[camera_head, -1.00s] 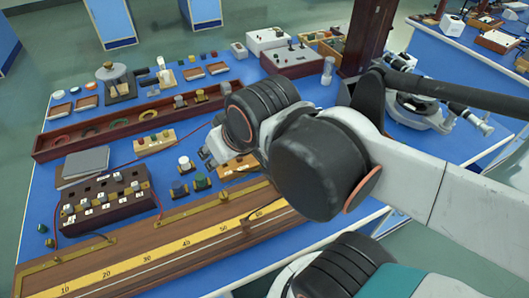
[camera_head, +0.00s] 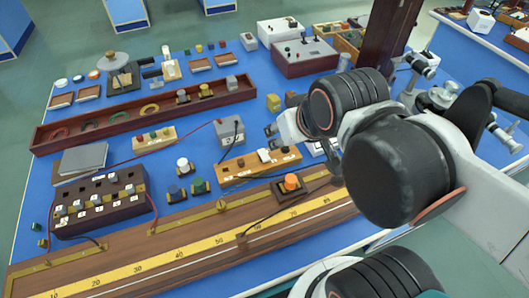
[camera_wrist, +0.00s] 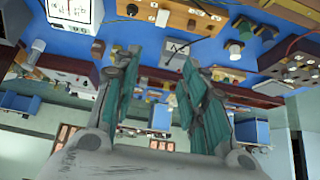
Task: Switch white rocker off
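A light wooden strip (camera_head: 232,169) lies on the blue bench, left of and below my gripper in the head view. It carries a small white block (camera_head: 263,155) that looks like the white rocker; its tilt is too small to read. In the wrist view the strip (camera_wrist: 205,21) and white block (camera_wrist: 163,17) show at the top, beyond the fingertips. My gripper (camera_head: 279,115) hangs above the bench behind the strip, apart from it. In the wrist view its two teal-padded fingers (camera_wrist: 155,63) are spread, with nothing between them.
A grey box (camera_head: 230,130) with a cable stands left of my gripper. A white instrument (camera_wrist: 75,12) with a screen lies near the strip. A dark socket box (camera_head: 125,205) stands at left.

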